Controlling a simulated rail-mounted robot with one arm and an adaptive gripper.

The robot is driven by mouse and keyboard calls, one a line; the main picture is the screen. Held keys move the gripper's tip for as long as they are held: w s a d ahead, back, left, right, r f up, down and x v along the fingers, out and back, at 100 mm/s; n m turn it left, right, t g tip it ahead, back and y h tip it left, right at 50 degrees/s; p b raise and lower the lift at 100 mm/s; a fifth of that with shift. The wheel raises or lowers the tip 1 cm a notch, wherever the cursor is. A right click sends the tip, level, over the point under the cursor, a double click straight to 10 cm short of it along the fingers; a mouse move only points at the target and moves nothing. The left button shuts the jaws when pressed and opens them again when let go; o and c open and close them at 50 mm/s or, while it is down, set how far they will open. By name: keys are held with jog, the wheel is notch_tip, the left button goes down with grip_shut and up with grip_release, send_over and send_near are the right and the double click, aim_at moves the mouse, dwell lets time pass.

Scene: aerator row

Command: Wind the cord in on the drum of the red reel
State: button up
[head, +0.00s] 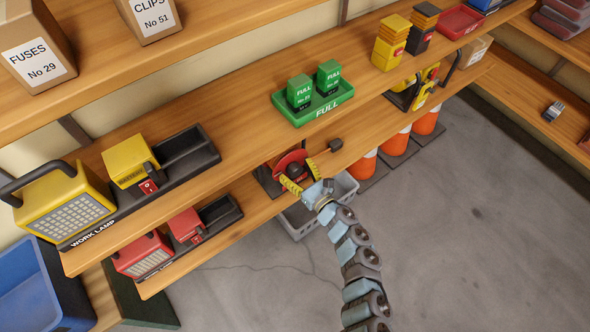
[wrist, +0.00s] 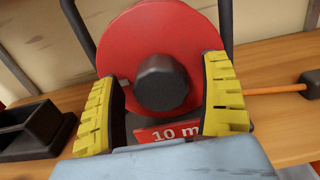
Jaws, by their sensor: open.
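The red reel (head: 289,160) stands on the lower shelf, and my arm partly covers it. In the wrist view its red disc (wrist: 150,35) faces me, with a black round hub knob (wrist: 162,82) at its middle and a red "10 m" label (wrist: 168,133) below. An orange cord (wrist: 275,90) runs out to the right and ends in a black plug (wrist: 311,84), which also shows in the head view (head: 335,145). My gripper (head: 298,176) is open, its yellow fingers on either side of the hub knob, with gaps showing. Whether the fingers touch the disc I cannot tell.
A green tray (head: 322,108) with two green "FULL" blocks stands on the shelf above. Work lamps, yellow (head: 65,205) and red (head: 142,254), stand to the left. A grey crate (head: 297,222) is below the reel. Orange cones (head: 394,141) stand to the right.

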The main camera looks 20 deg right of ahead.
jog(key=shift+w+a, duration=0.1)
jog(key=shift+w, duration=0.15)
jog(key=c, duration=1.2)
